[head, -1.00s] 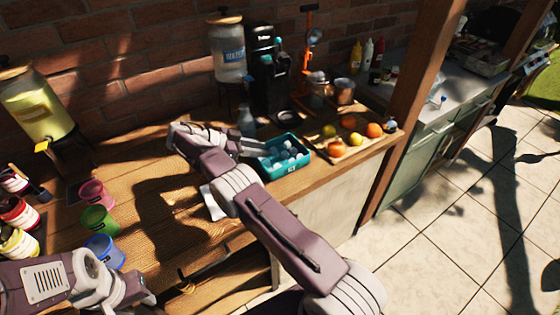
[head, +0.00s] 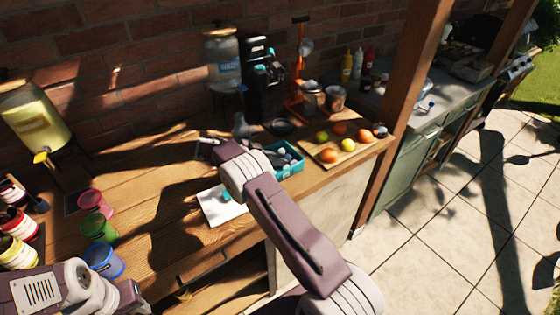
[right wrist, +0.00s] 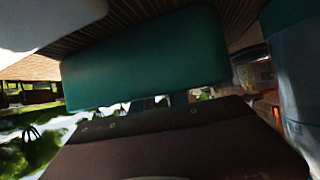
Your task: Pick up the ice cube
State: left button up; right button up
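The teal ice bin (head: 292,172) stands near the table's right front, partly covered by my right arm. Pale ice cubes (head: 287,155) show inside it; I cannot single out one. My right gripper (head: 208,145) is left of the bin, above the table, with its fingers mostly hidden behind my own wrist. In the right wrist view a large teal surface (right wrist: 145,60) fills the middle; the fingertips and any held cube cannot be made out. My left gripper (head: 132,296) is at the lower left, and its fingers are unclear.
A board with fruit (head: 342,152) lies right of the bin. A clear bottle (head: 241,127) and a dark machine (head: 258,85) stand behind. Pink, green and blue cups (head: 103,261) stand at left.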

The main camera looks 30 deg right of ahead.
jog(key=shift+f, duration=0.25)
grip_shut()
jog(key=shift+w, duration=0.15)
jog(key=shift+w+r, duration=0.15)
jog(key=shift+r, duration=0.3)
notch_tip(320, 180, up, 3)
jog(key=shift+d+r+b, duration=0.1)
jog(key=shift+r+b, duration=0.05)
jog(key=shift+b, duration=0.35)
jog(key=s+d+r+b, duration=0.2)
jog(key=s+d+r, duration=0.5)
jog(key=s, duration=0.1)
jog(key=shift+s+d+b, duration=0.3)
jog(key=shift+s+d, duration=0.05)
jog(key=shift+s, duration=0.05)
